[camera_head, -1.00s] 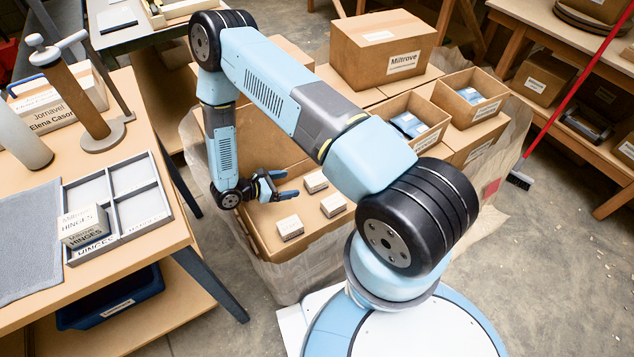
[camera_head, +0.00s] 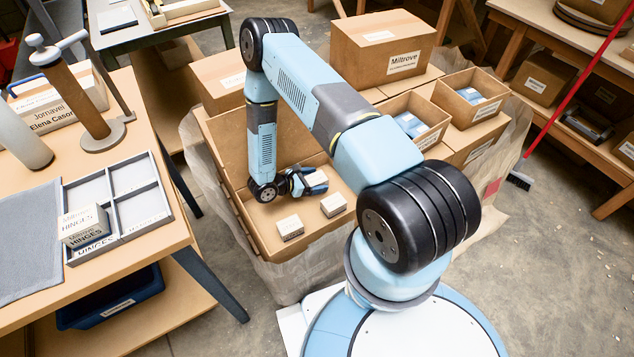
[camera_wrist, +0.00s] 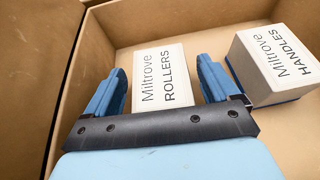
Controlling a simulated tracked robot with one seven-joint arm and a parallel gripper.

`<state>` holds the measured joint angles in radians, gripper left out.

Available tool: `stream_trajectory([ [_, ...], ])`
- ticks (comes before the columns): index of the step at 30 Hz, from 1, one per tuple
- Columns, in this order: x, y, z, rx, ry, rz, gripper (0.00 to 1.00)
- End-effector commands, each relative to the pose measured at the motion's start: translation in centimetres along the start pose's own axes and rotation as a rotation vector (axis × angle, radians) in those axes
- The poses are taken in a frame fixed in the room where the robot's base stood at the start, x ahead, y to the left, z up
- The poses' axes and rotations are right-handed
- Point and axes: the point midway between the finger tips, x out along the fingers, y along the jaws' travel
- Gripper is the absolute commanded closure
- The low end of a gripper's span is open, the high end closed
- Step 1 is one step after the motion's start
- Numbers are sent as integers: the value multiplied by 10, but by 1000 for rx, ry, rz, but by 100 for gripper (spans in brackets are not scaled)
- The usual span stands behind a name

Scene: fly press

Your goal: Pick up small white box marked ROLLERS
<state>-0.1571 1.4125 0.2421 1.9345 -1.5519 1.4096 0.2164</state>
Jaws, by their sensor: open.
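The small white box marked ROLLERS (camera_wrist: 163,78) lies in an open cardboard carton (camera_head: 270,232). In the wrist view its label reads "Miltrove ROLLERS". My gripper (camera_wrist: 160,88) is open, with one blue finger on each side of this box and a gap on both sides. In the head view the box (camera_head: 317,180) shows just to the right of my gripper (camera_head: 308,182), partly hidden by it. I cannot tell whether the fingers touch the box.
A box marked HANDLES (camera_wrist: 276,65) sits close to the right finger. In the head view two more small white boxes, one at the front (camera_head: 290,228) and one at the right (camera_head: 333,205), lie in the carton. The carton's walls rise around them.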

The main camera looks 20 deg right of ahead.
Motion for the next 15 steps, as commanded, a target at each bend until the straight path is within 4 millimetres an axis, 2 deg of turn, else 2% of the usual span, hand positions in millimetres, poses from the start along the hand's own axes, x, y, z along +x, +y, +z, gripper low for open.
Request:
stream_trajectory([
  [4,13,0,0,0,0,0,12],
  [12,15,0,0,1,0,0,12],
  [15,15,0,0,1,0,0,21],
])
